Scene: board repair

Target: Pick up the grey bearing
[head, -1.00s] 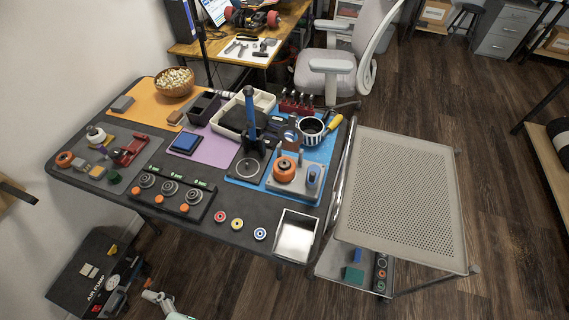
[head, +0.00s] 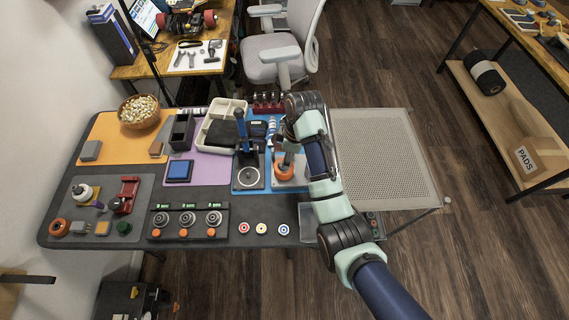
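Several small round parts could be the grey bearing, and I cannot tell which one it is. Three grey ringed discs (head: 188,218) sit in a row on a black holder (head: 171,231) at the table's front. My gripper (head: 287,158) is at the right end of the table, above or beside an orange wheel (head: 284,173) on the blue mat. My own arm partly covers this area, and the fingers are too small to read.
A lever press (head: 242,140) stands just left of my gripper. A perforated cart (head: 385,160) stands right of the table (head: 120,259). A white tray (head: 233,107), a blue pad (head: 179,171) and a bowl (head: 139,110) are further left.

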